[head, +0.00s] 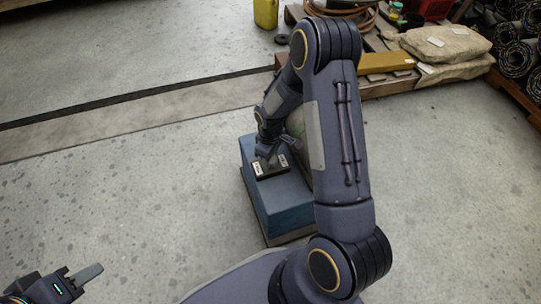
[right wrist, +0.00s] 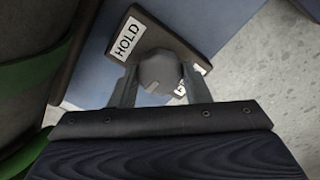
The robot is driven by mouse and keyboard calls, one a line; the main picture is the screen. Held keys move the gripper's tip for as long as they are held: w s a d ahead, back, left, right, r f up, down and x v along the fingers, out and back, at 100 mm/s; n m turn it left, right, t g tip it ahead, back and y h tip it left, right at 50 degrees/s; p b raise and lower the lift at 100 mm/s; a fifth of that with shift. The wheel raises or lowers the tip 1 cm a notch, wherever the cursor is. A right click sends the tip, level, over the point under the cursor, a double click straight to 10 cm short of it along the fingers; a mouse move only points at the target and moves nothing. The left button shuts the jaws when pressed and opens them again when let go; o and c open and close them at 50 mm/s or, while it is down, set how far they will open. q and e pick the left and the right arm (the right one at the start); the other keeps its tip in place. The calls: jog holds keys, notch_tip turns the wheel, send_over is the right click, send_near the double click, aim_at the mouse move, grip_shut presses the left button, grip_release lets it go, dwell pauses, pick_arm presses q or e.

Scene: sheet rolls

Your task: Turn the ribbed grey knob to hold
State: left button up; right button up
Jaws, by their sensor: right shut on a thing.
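The grey knob (right wrist: 160,70) sits on a dark plate (right wrist: 88,50) in the right wrist view. A white label reading HOLD (right wrist: 125,38) is above and left of the knob. A second white label (right wrist: 190,88) is partly hidden behind a finger. A small pale mark shows on the knob's lower edge, away from HOLD. My right gripper (right wrist: 158,78) is shut on the knob, one finger on each side. In the head view this gripper (head: 268,160) reaches down onto the plate, hiding the knob. My left gripper (head: 84,277) is at the lower left, away from the plate; its opening is unclear.
The plate is on top of a blue box (head: 285,208) standing on the concrete floor. A pallet (head: 400,88) with sacks (head: 448,44) and a yellow block (head: 388,62) is behind at the right. A yellow can (head: 266,13) stands at the back. Floor left of the box is clear.

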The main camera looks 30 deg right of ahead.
jog(key=m, duration=0.4)
jog(key=shift+m+p, duration=0.3)
jog(key=shift+p, duration=0.05)
jog(key=m, duration=0.3)
jog(key=shift+m+p, duration=0.4)
jog(key=m+p, duration=0.1)
jog(key=m, duration=0.3)
jog(key=shift+r, duration=0.1)
jog(key=m+p, duration=0.1)
jog(key=m, duration=0.3)
jog(key=shift+m+p, duration=0.3)
jog(key=o, duration=1)
jog(key=shift+c, duration=0.2)
